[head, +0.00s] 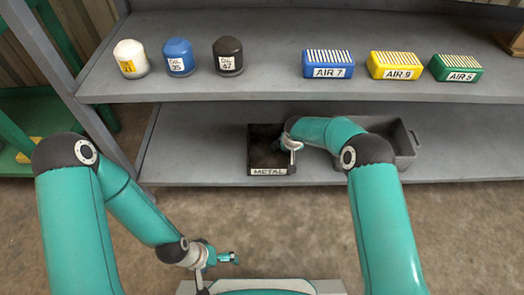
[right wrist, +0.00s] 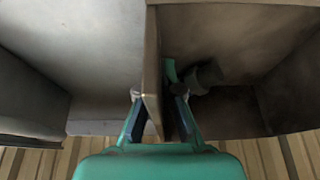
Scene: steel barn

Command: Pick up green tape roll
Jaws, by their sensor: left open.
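No green tape roll can be made out for certain in either view. My right gripper (right wrist: 159,92) reaches down at the black METAL bin (head: 268,172) on the lower shelf. In the right wrist view its fingers are apart, with a bin wall (right wrist: 152,60) between them. Just beyond its right finger, inside the bin, lie a small green piece (right wrist: 170,71) and a dark grey piece (right wrist: 207,76); I cannot tell what they are. My left gripper (head: 233,258) is open and empty, low in front of the shelf.
A grey tote (head: 407,150) stands right of the METAL bin, partly behind my right arm. The upper shelf holds white (head: 131,58), blue (head: 179,57) and black (head: 228,55) canisters, and blue (head: 328,63), yellow (head: 396,65) and green (head: 456,67) AIR boxes.

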